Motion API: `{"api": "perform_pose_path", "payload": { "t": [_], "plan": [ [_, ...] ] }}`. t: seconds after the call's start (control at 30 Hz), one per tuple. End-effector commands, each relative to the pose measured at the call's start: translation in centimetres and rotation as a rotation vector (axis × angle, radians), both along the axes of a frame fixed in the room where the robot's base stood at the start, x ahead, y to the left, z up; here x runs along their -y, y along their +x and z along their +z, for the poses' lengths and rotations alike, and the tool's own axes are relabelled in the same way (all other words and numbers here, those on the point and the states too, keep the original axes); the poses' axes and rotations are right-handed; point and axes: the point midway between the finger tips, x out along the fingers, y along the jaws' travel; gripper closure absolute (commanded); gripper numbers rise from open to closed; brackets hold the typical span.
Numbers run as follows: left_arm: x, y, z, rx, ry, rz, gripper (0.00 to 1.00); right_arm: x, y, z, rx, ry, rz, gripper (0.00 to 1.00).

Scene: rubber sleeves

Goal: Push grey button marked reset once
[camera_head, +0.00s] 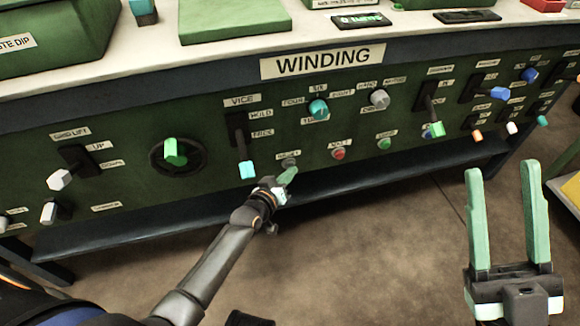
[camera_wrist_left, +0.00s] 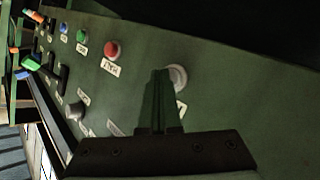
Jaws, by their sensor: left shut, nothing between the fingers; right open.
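The grey button (camera_head: 289,162) sits on the green panel under a small label that I cannot read clearly. It also shows in the left wrist view (camera_wrist_left: 179,76), partly hidden by my left fingers. My left gripper (camera_head: 288,174) is shut and empty, its green fingertips just below the button in the head view. In the left wrist view its fingertips (camera_wrist_left: 161,73) overlap the button's left edge; I cannot tell whether they touch it. My right gripper (camera_head: 505,168) is open and empty, in front of the panel at the right.
A red button (camera_head: 338,154) and a green button (camera_head: 384,143) sit to the right of the grey one. A switch with a cyan handle (camera_head: 247,170) hangs just to its left. A dark ledge (camera_head: 140,224) runs below the panel. The floor in front is clear.

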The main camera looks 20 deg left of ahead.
Motion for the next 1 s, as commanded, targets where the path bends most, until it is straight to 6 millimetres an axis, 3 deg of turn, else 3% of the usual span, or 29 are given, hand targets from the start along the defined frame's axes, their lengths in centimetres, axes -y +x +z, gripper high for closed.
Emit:
{"api": "perform_pose_path", "payload": {
  "t": [1.0],
  "plan": [
    [0.9, -1.4, 0.1, 0.000, 0.000, 0.000, 1.00, 0.0, 0.0, 1.2, 0.001, 0.000, -0.001, 0.50]
  ]
}}
